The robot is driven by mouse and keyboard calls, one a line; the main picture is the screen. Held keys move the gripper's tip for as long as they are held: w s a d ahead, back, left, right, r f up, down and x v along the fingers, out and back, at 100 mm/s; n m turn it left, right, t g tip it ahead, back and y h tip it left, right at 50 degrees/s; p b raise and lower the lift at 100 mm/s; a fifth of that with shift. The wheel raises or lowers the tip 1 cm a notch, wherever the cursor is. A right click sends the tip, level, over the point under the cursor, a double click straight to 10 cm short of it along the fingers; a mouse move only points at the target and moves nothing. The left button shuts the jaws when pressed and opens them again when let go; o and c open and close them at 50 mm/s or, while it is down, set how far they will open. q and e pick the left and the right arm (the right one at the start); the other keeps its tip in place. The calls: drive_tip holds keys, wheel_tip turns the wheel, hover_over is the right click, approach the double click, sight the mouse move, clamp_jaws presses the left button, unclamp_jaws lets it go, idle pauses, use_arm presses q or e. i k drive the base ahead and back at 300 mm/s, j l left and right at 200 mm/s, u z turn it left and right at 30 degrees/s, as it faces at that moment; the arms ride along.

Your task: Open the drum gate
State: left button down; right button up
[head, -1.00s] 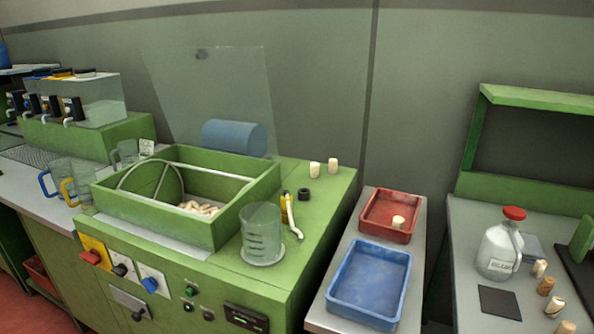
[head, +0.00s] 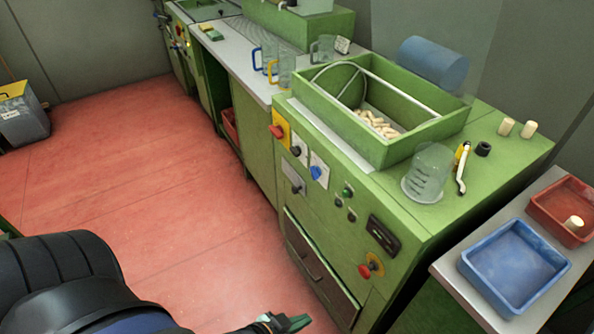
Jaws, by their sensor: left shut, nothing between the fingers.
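The green machine (head: 405,222) has an open-topped box (head: 330,108) with a round hoop, a bar and several pale corks (head: 376,122) inside. I cannot tell which part is the drum gate. The front carries a red knob on a yellow plate (head: 279,130), a black knob (head: 297,151), a blue knob (head: 317,172) and a grey plate with a dark handle (head: 294,181). A dark drawer-like panel (head: 318,272) sits low on the front. My left gripper (head: 298,322) is shut and empty at the bottom edge, below and apart from the controls. My right gripper is out of view.
A blue tray (head: 513,265) and a red tray (head: 565,208) are at right.

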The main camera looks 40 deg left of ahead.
sight(299, 184)
drive_tip(key=j+z, duration=0.25)
drive_tip(key=j, duration=3.35)
drive_tip(key=i, duration=0.05)
